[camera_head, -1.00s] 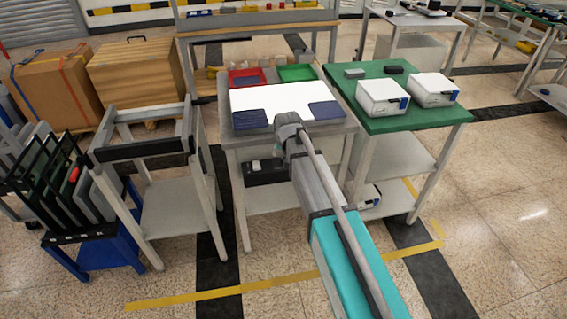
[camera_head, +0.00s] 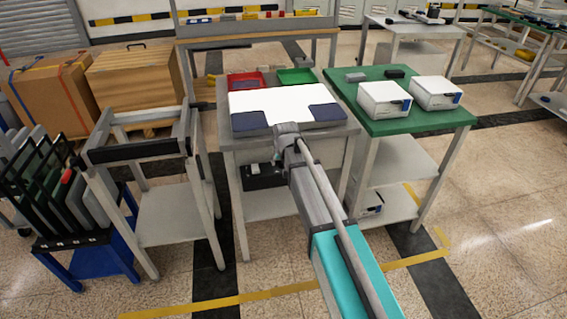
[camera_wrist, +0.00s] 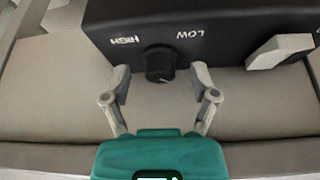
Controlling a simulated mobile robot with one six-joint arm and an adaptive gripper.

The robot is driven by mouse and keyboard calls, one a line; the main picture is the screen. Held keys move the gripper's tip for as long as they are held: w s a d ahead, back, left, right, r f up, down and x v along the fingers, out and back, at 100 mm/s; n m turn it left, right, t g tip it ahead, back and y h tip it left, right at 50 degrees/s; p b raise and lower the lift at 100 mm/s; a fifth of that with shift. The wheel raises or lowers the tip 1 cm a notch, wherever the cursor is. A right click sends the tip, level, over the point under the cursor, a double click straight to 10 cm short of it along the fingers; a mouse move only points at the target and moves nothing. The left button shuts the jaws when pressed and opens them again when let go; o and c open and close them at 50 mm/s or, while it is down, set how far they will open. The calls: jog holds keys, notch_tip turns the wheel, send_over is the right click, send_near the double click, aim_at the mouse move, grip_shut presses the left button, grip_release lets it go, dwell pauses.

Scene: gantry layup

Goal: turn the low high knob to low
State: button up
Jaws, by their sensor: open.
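The low high knob (camera_wrist: 160,63) is a dark round knob on the front of a black box (camera_wrist: 222,28) in the wrist view. HIGH is lettered to its left and LOW to its right, both upside down. A small pale mark shows on the knob's lower right edge. My gripper (camera_wrist: 160,82) is open, with one grey finger on each side of the knob and a gap on both sides. In the head view the black box (camera_head: 262,178) sits under the grey table's top, partly behind my arm; the knob cannot be made out there.
A pale lever-like part (camera_wrist: 280,51) sticks out of the box right of the knob. The grey table's top (camera_head: 234,141) hangs above the box and carries a white sheet (camera_head: 280,100). A green table (camera_head: 430,119) stands close on the right.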

grip_shut()
dwell(0.3)
dwell(1.1)
grip_release()
jog(key=shift+c, duration=0.2)
